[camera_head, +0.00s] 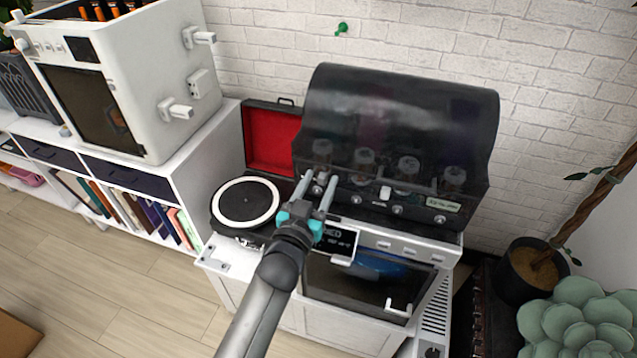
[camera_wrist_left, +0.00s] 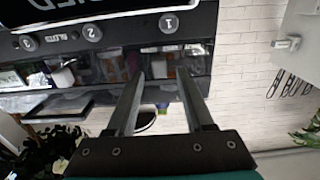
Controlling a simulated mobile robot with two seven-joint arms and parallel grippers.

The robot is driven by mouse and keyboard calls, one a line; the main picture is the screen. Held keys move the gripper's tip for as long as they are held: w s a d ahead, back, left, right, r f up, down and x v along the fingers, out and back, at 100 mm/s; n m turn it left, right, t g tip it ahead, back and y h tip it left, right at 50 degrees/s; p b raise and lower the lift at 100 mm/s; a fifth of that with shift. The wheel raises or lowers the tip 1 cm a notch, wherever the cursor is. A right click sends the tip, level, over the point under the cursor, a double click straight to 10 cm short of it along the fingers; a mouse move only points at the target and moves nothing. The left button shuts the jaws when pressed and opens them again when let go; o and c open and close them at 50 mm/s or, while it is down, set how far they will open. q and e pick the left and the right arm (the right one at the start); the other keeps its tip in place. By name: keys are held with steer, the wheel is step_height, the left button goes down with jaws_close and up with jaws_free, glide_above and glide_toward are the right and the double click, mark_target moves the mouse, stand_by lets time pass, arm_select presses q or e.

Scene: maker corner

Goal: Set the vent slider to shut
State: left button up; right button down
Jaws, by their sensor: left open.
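A machine with a dark tinted hood (camera_head: 400,110) stands against the wall. A small white slider-like block (camera_head: 385,192) sits on its dark front strip among round knobs; I cannot read whether it is the vent slider or how it is set. A similar white block (camera_wrist_left: 62,77) shows in the left wrist view, left of the fingers. My left gripper (camera_head: 317,183) is open and empty, in front of the strip's left end and left of the block. The open fingers also show in the left wrist view (camera_wrist_left: 160,80). My right gripper is out of view.
A record player (camera_head: 246,203) with an open red-lined lid (camera_head: 270,140) is close on the left. A white handle (camera_head: 398,307) projects from the lower glass front. A white printer-like box (camera_head: 150,80) stands on the shelf at left. A potted plant (camera_head: 575,315) is at right.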

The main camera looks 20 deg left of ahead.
arm_select(q)
jaws_close()
stand_by(0.3)
stand_by(1.1)
